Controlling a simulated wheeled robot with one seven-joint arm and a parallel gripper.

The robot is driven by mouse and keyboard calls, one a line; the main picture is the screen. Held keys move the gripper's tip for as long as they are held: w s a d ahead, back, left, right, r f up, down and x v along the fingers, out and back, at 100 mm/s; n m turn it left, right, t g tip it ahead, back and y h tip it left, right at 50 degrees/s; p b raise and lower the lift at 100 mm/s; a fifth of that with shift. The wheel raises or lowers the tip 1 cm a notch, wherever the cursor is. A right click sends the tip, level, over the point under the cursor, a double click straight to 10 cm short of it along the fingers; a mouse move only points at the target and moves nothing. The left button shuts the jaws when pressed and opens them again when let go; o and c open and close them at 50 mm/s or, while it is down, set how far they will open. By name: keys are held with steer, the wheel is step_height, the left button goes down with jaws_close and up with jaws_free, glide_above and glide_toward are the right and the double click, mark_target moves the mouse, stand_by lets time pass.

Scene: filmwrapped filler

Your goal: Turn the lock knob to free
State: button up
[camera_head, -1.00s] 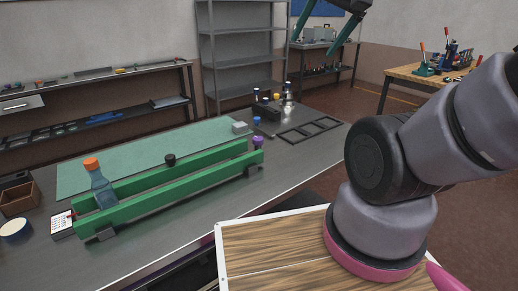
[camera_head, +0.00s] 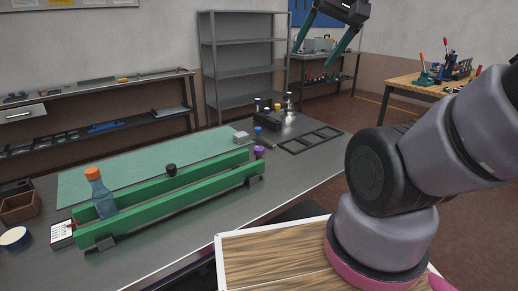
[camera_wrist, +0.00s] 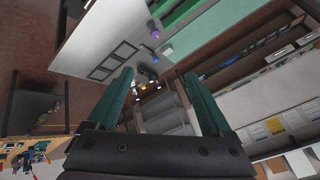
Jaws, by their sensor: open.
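A long green rail fixture (camera_head: 185,201) lies across the metal bench. A black knob (camera_head: 171,169) stands along it, and a purple knob (camera_head: 259,152) sits at its far right end. I cannot tell from the pictures which one is the lock knob or how it is set. A blue bottle with an orange cap (camera_head: 102,195) stands tilted at the fixture's left end. My gripper (camera_head: 318,48) is open and empty, high above and behind the bench, well away from the knobs. In the wrist view its two green fingers (camera_wrist: 158,78) are spread, with the purple knob (camera_wrist: 155,34) beyond them.
A green mat (camera_head: 140,165) lies behind the fixture. A black tray (camera_head: 312,139) and several small bottles stand at the bench's right end. An open wooden box (camera_head: 20,205) and a tape roll (camera_head: 14,238) are at the left. Grey shelving (camera_head: 247,75) stands behind.

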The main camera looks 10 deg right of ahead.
steer(key=w+f+m+g, duration=0.2)
steer(key=w, duration=0.7)
steer(key=m+g+h, duration=0.2)
steer(key=m+g, duration=0.3)
glide_above(259, 148)
step_height(259, 148, down, 25)
step_height(259, 148, down, 11)
jaws_close()
